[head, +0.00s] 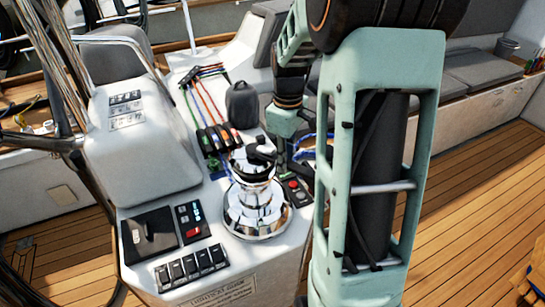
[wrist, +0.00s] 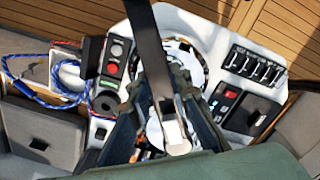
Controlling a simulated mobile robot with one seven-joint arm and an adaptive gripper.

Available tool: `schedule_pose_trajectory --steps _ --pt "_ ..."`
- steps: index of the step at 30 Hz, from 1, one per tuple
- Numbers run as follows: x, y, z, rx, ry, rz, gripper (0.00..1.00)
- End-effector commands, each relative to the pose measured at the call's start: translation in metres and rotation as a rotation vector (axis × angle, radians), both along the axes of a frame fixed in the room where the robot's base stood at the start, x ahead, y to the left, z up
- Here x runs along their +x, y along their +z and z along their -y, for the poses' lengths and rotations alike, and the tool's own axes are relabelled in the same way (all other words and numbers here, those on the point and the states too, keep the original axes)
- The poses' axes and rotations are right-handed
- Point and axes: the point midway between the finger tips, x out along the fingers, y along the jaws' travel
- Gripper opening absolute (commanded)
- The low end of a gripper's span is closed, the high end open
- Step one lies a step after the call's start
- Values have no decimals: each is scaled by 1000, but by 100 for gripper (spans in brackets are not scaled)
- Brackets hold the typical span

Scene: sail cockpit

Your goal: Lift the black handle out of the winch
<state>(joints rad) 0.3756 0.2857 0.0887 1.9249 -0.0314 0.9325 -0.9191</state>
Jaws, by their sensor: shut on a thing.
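The chrome winch (head: 257,205) stands on the white console in the head view; part of its round body (wrist: 187,62) shows behind the handle in the wrist view. The black handle (head: 262,153) is at the winch top in the head view. In the wrist view the handle (wrist: 148,38) is a long dark bar running from the top edge down between my fingers. My gripper (wrist: 166,88) is shut on it. In the head view my gripper (head: 284,152) is beside the winch top, partly hidden and dark. I cannot tell how deep the handle sits in the winch.
Rope clutches (head: 214,138) with coloured lines and a black pouch (head: 242,104) stand behind the winch. A switch row (head: 191,267) and a dark display (head: 150,232) are left of it. A red-button panel (head: 296,190) is close on the right. The wooden deck (head: 480,190) is open at right.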

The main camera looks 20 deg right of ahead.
Motion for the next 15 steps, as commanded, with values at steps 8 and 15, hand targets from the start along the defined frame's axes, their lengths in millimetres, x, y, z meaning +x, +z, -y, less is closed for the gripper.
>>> schedule_pose_trajectory --steps 8,15 --pt "1 17 0 0 0 3 0" --pt "1 29 0 0 0 3 0"
